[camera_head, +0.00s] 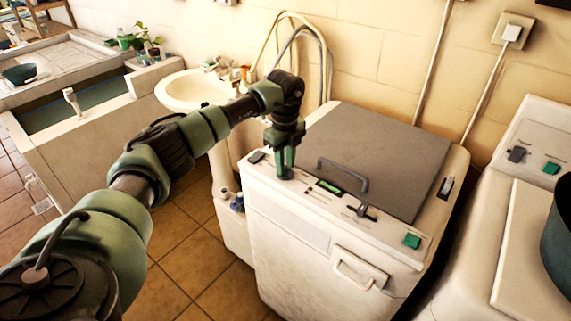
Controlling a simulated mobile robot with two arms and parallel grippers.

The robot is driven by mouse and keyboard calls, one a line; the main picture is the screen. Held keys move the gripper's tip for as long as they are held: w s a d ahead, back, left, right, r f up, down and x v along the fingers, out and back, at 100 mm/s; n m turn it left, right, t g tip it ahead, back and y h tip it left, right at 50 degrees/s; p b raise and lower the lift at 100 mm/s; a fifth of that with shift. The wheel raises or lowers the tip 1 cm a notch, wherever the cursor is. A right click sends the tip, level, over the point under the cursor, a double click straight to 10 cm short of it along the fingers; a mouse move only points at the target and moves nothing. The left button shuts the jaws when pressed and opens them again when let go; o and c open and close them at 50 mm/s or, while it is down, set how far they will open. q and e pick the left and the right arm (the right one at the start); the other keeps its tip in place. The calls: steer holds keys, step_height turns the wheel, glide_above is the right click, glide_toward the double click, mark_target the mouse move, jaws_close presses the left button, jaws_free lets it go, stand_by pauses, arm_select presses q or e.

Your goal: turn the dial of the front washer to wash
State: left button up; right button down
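The front washer (330,247) is a white top-loading machine with a grey lid (385,160), which is closed. Its control strip runs along the front edge of the top. A small dark round part, which looks like the dial (285,175), is at the left of this strip, mostly hidden by my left gripper (285,170). The gripper points down with its green fingers at or just above that part. Whether the fingers touch or grip it cannot be made out, and neither can the dial's setting. My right gripper is not in view.
The strip also carries a dark lever (363,209) and a green button (411,241). A second white machine (520,235) with a dark pot (559,240) stands at right. A washbasin (192,92) and hoses (327,60) are behind my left arm.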

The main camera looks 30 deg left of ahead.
arm_select(q)
steer(key=shift+o, duration=0.2)
steer(key=shift+s+f, duration=0.1)
steer(key=shift+r, duration=0.25)
step_height(320, 180, up, 6)
steer(key=b, duration=0.2)
steer(key=shift+r+b, duration=0.15)
steer(key=shift+b, duration=0.15)
steer(key=shift+r, duration=0.55)
steer(key=shift+f, duration=0.1)
